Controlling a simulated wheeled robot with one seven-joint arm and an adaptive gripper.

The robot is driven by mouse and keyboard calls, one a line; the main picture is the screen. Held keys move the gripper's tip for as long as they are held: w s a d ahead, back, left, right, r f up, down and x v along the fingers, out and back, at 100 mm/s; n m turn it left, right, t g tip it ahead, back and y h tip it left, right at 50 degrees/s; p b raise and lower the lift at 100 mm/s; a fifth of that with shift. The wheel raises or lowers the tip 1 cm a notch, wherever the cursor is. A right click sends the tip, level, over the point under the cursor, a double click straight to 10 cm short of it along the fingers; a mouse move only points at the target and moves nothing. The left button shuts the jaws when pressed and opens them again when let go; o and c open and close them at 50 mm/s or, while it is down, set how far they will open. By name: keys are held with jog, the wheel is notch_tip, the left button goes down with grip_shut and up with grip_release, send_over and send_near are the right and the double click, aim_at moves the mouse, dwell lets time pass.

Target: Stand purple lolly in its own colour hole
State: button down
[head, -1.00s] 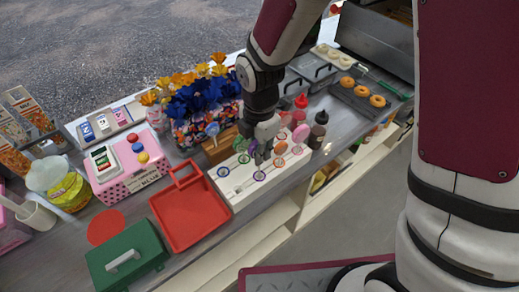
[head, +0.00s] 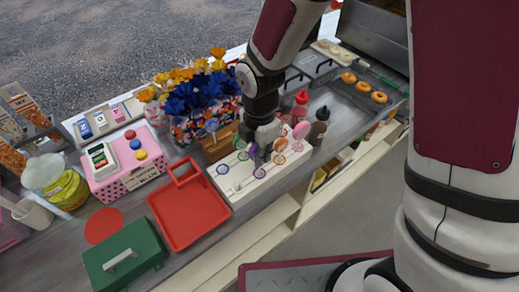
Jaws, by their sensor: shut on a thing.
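My gripper (head: 259,155) points down over the white lolly board (head: 237,190), shut on the purple lolly (head: 253,150). Only a little purple shows beside the fingers. The purple-ringed hole (head: 259,173) is near the board's front edge, just below my gripper in the picture. I cannot tell whether the stick's tip is in the hole or above it. An orange lolly (head: 280,145) and a pink lolly (head: 301,130) stand close on the right. A green lolly (head: 239,142) and a blue lolly (head: 212,125) are to the left.
The blue-ringed hole (head: 222,169) is empty. A red tray (head: 188,212) lies left of the board, with a green box (head: 125,257) in front. A dark bottle (head: 319,122) and red bottles (head: 300,101) stand right. Blue and orange flowers (head: 190,98) crowd behind.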

jog(key=shift+f, duration=0.3)
jog(key=shift+f+b, duration=0.55)
jog(key=shift+f, duration=0.5)
jog(key=c, duration=1.5)
grip_release()
jog(key=shift+o, duration=0.5)
jog(key=o, duration=0.4)
jog(key=shift+o, duration=0.2)
jog(key=shift+r+p, duration=2.3)
jog(key=shift+r, duration=2.25)
